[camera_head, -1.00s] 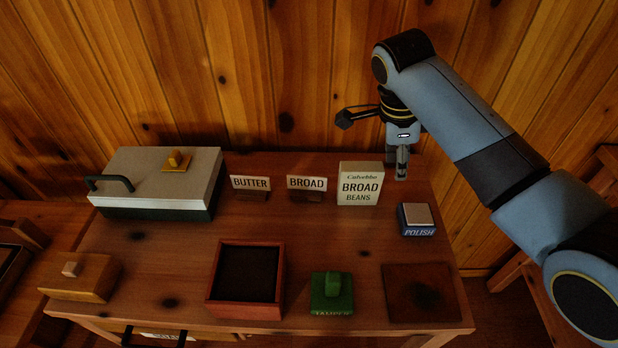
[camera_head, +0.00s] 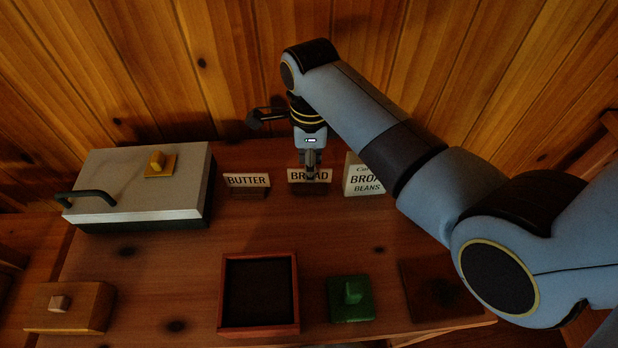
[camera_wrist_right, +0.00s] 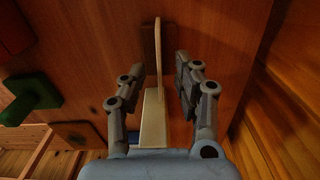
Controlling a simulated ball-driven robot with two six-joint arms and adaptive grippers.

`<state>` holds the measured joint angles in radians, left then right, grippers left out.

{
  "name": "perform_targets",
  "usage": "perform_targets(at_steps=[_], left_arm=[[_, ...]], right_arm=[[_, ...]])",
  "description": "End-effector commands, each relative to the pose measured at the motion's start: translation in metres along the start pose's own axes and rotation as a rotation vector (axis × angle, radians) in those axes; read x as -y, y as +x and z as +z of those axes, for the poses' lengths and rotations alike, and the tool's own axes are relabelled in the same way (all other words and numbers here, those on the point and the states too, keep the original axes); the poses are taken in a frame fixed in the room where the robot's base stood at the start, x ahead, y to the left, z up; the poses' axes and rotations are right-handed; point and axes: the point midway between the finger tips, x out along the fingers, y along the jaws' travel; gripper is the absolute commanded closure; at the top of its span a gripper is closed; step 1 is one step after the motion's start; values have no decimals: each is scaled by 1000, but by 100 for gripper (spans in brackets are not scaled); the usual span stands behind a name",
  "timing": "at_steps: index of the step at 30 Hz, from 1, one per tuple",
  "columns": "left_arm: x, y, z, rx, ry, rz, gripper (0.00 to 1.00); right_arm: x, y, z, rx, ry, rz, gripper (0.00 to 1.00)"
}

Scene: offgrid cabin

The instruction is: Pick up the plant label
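Two small plant labels stand in dark wooden holders: one reads BUTTER (camera_head: 247,180), the other BROAD (camera_head: 298,176). My right gripper (camera_head: 311,170) is pointed down at the BROAD label and covers part of its lettering. In the right wrist view the BROAD label (camera_wrist_right: 158,50) is seen nearly edge-on in its holder (camera_wrist_right: 147,42). The open right gripper's fingers (camera_wrist_right: 157,82) lie on either side of it with gaps. I cannot tell whether the tips are low enough to span it. My left gripper is out of view.
A seed box (camera_head: 362,180) stands close right of the BROAD label, partly behind my arm. A grey-lidded case (camera_head: 140,195) is left, with a wooden block (camera_head: 70,308) before it. A red tray (camera_head: 259,331) and green tamper (camera_head: 350,300) are in front. The plank wall (camera_head: 235,70) is close behind.

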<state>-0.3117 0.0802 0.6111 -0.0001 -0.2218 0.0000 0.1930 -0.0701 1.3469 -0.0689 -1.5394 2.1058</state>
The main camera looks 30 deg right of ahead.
Motion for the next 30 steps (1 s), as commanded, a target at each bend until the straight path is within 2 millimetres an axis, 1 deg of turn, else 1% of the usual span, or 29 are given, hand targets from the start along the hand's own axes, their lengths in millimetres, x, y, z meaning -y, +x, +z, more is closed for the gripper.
perform_targets(at_steps=[1,3,6,10,18,23,24,26,30], left_arm=[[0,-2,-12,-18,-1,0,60],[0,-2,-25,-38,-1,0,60],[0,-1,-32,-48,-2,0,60],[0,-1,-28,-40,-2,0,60],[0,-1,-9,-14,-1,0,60],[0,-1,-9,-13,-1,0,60],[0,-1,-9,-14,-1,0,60],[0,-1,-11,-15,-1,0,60],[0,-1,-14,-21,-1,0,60]], right_arm=[[0,7,1,-2,0,3,68],[0,18,1,-2,0,3,68],[0,30,1,-2,0,2,68],[0,34,1,0,0,0,68],[0,34,1,0,0,0,68],[0,35,1,0,0,1,68],[0,35,1,0,0,0,70],[0,35,1,0,0,0,78],[0,35,1,0,0,1,96]])
